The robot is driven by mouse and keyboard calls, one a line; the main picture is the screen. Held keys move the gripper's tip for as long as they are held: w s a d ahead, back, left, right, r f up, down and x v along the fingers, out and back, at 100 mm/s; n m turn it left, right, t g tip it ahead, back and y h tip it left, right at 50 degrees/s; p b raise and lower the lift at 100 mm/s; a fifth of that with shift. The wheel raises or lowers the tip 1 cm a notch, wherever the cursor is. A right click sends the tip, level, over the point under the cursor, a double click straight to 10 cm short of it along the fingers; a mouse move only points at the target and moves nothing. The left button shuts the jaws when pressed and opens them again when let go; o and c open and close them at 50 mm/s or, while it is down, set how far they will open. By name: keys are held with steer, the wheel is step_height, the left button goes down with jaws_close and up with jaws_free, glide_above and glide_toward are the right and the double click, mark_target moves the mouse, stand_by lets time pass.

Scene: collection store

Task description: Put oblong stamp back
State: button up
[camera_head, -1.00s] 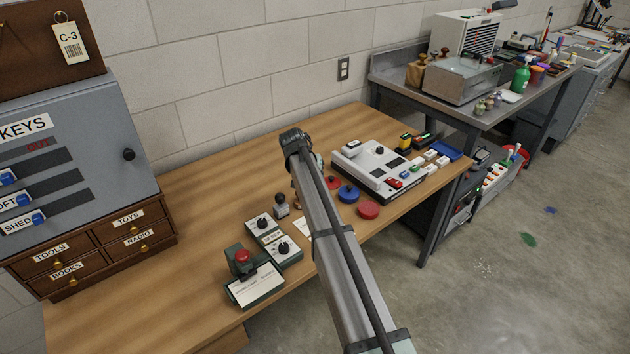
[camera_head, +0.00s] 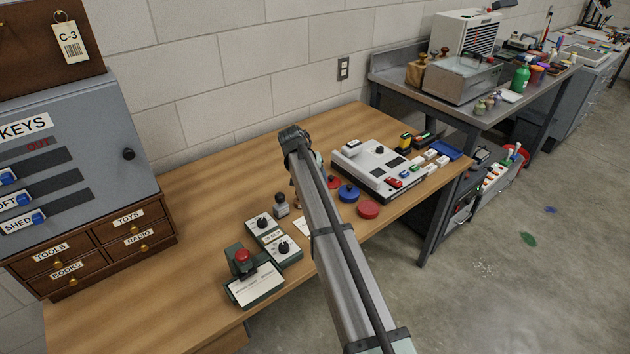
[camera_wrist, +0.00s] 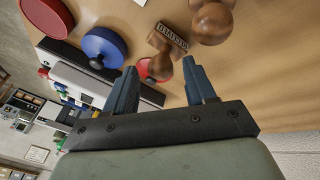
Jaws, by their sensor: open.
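In the wrist view an oblong stamp (camera_wrist: 167,42) with a round wooden handle lies tipped on the wooden desk, its long lettered face showing. Its knob lies between the two blue fingers of my gripper (camera_wrist: 160,67), seen from above. The fingers stand apart and do not close on it. A second wooden-handled stamp (camera_wrist: 212,22) is at the upper right, beyond the right finger. In the head view my arm hides the gripper and most of the stamps.
Red pad (camera_head: 368,209) and blue pad (camera_head: 348,193) lie beside the arm. A grey device (camera_head: 372,165) with small coloured blocks stands behind them. A green stamping device (camera_head: 255,285) and a switch box (camera_head: 272,240) stand at the front left. The desk's left middle is clear.

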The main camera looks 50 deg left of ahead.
steer(key=v, duration=1.1)
steer(key=shift+r, duration=0.2)
